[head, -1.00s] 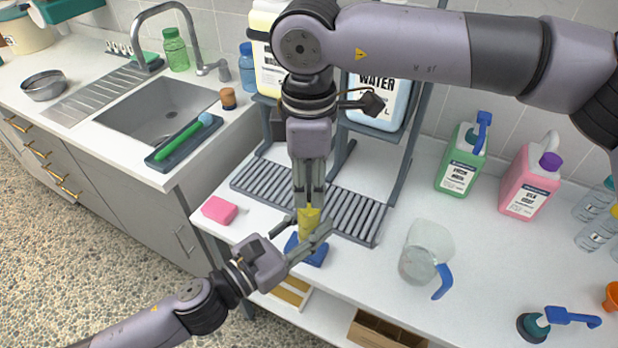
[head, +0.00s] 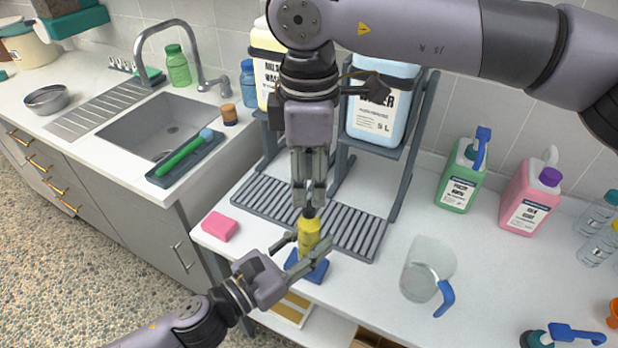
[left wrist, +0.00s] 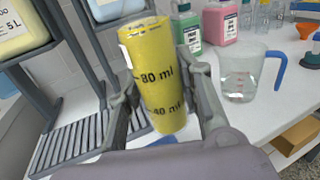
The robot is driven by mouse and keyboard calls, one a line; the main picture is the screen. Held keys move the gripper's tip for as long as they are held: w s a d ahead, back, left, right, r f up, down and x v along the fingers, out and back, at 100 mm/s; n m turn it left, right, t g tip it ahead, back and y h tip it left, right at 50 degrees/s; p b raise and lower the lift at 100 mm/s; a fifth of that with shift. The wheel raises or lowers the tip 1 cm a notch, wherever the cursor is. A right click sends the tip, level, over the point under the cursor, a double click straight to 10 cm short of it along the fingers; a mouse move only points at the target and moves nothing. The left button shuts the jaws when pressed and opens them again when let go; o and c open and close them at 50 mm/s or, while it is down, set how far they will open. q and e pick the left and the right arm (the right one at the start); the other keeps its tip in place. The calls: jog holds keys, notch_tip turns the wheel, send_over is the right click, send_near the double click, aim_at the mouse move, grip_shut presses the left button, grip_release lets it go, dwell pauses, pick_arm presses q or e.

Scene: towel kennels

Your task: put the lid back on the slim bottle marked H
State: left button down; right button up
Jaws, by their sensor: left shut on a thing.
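A slim yellow bottle (head: 309,235) stands upright above a blue pad (head: 308,267), with a small black lid (head: 309,212) at its top. My left gripper (head: 308,249) is shut around the bottle's sides. In the left wrist view the yellow bottle (left wrist: 152,80) shows 80 ml and 40 ml marks between my left fingers; I cannot make out the lid or a letter H there. My right gripper (head: 308,197) points down just above the lid. Its fingers look apart, with the lid below their tips. I cannot tell how firmly the lid sits.
A grey slatted rack (head: 355,228) and a stand with large jugs (head: 378,110) are behind the bottle. A pink sponge (head: 220,226) lies left. A clear jug with a blue handle (head: 428,268) stands right. Green (head: 461,180) and pink (head: 530,195) containers are further back.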

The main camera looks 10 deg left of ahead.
jog(key=shift+c, duration=0.2)
jog(key=n, duration=0.5)
jog(key=shift+r+n, duration=0.25)
jog(key=shift+n, duration=0.05)
jog(key=n, duration=0.4)
jog(key=shift+r, duration=0.15)
jog(key=n, duration=0.6)
jog(key=shift+r+n, duration=0.25)
jog(key=shift+n, duration=0.15)
jog(key=n, duration=0.4)
jog(key=shift+r, duration=0.15)
jog(key=n, duration=0.4)
jog(key=shift+r, duration=0.15)
jog(key=n, duration=0.6)
jog(key=shift+r+n, duration=0.25)
jog(key=shift+n, duration=0.05)
jog(key=n, duration=0.4)
jog(key=shift+r, duration=0.2)
jog(key=n, duration=0.4)
jog(key=shift+r, duration=0.15)
